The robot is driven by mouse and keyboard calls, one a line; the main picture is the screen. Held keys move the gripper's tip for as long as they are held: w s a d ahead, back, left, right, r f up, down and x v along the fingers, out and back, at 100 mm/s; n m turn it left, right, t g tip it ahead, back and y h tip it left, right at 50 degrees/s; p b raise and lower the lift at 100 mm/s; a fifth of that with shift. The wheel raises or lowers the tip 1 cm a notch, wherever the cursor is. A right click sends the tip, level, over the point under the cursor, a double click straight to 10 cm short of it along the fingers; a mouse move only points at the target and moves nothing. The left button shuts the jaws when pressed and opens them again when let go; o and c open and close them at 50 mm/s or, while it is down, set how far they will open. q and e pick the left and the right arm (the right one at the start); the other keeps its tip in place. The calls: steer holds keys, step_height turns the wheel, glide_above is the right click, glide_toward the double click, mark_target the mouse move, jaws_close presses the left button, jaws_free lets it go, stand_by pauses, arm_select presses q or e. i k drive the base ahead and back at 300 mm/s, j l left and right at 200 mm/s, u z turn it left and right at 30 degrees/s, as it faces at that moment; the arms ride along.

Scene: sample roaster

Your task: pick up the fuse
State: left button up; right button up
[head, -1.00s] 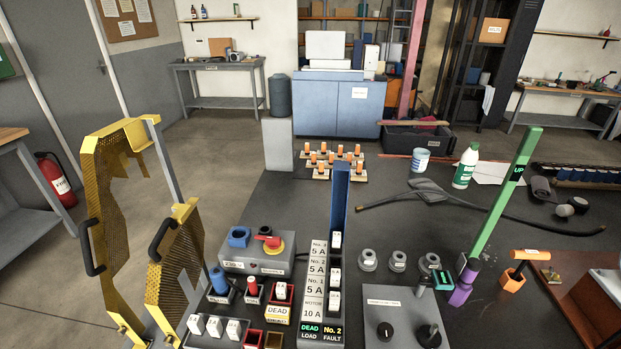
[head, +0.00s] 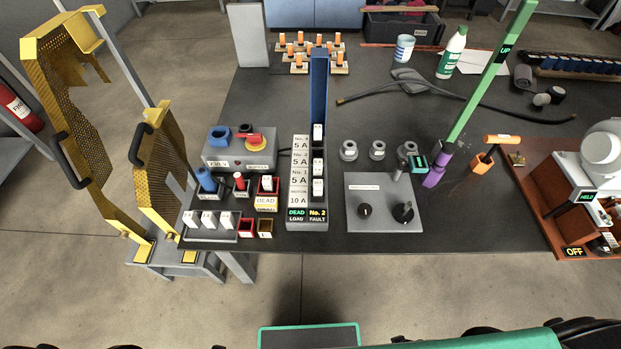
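A grey fuse panel (head: 307,217) with a tall blue bar stands mid-bench. Its labels read 5 A and 10 A, and its displays read "DEAD LOAD" and "No. 2 FAULT". White block-shaped fuses (head: 318,165) sit in a column along its right side. Several similar white blocks (head: 208,219) stand in a grey rack at the bench's front left. Which block is the task's fuse I cannot tell. Neither of my grippers shows in the head view.
A yellow perforated guard (head: 160,175) stands at the left edge. A grey box with black knobs (head: 384,213) lies right of the panel. A green bar (head: 490,75) leans up on a purple base. A red-brown unit (head: 570,200) stands at the right. Bare floor lies in front.

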mark_target(190, 219)
steer(key=u, duration=1.05)
